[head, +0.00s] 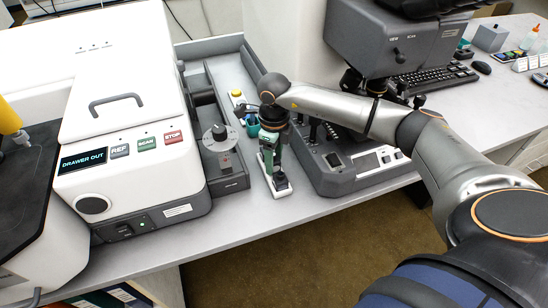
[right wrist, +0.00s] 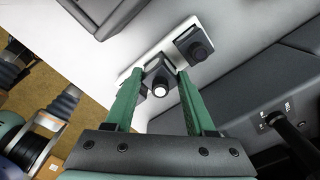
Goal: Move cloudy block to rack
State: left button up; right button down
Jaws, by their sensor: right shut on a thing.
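My right gripper (head: 270,163) reaches down over a small white rack (head: 283,191) between the two instruments. In the right wrist view its green fingers (right wrist: 160,80) are shut on a dark block (right wrist: 157,74) with a pale, whitish round face, which I take for the cloudy block. The block is at the white rack (right wrist: 128,76); I cannot tell whether it is seated or just above it. A second dark block (right wrist: 193,44) with a dark round face stands on the rack beside it. My left gripper is not in view.
A white instrument (head: 125,80) reading "DRAWER OUT" stands close on the left, with a grey tray and knob unit (head: 217,140) beside it. The dark microscope base (head: 345,165) is close on the right. The table's front edge (head: 240,230) is near.

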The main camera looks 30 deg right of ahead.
jog(key=shift+f+b, duration=0.6)
jog(key=shift+f, duration=0.2)
dwell(1.2)
grip_release()
dwell(0.4)
jog(key=shift+r, duration=0.1)
jog(key=shift+r+p, duration=2.6)
jog(key=shift+r, duration=0.9)
jog(key=shift+f, duration=0.15)
